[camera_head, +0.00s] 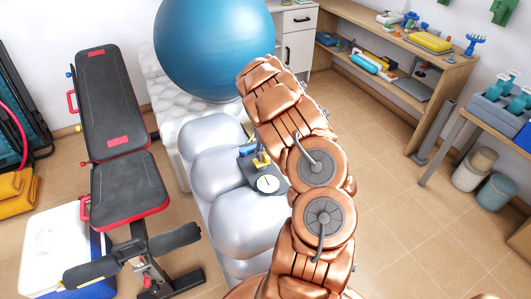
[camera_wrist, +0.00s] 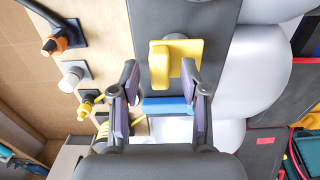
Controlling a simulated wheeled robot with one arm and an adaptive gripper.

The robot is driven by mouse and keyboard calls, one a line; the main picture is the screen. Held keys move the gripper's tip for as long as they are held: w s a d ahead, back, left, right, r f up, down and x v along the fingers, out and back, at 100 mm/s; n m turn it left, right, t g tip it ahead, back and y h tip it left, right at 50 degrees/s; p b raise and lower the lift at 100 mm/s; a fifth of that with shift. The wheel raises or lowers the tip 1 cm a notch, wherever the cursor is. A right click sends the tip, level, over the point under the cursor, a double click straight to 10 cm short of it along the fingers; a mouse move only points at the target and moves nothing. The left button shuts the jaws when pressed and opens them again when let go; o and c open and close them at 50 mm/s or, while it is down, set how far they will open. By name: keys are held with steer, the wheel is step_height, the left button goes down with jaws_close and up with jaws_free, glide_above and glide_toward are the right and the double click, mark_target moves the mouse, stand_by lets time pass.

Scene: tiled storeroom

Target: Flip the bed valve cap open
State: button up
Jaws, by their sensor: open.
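The yellow valve cap (camera_wrist: 176,60) sits on a dark plate (camera_wrist: 190,12) in the wrist view, with a blue bar (camera_wrist: 167,106) just below it. In the head view a yellow piece (camera_head: 261,160) stands on a small dark plate on the silver inflated bed (camera_head: 212,165), beside a blue piece and a pale round disc (camera_head: 267,183). My gripper (camera_wrist: 160,78) is open, its two fingers to either side below the cap, with nothing between them that I can tell is held. In the head view my copper arm hides the gripper.
A large blue ball (camera_head: 212,45) rests at the bed's far end. A black and red bench (camera_head: 125,185) stands left of the bed. Wooden shelves (camera_head: 440,75) stand at the right, with open tiled floor before them. Several knobs (camera_wrist: 72,75) line a wooden surface in the wrist view.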

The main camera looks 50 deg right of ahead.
steer(key=shift+f, duration=0.3)
steer(key=shift+c, duration=0.2)
jaws_close()
stand_by(0.3)
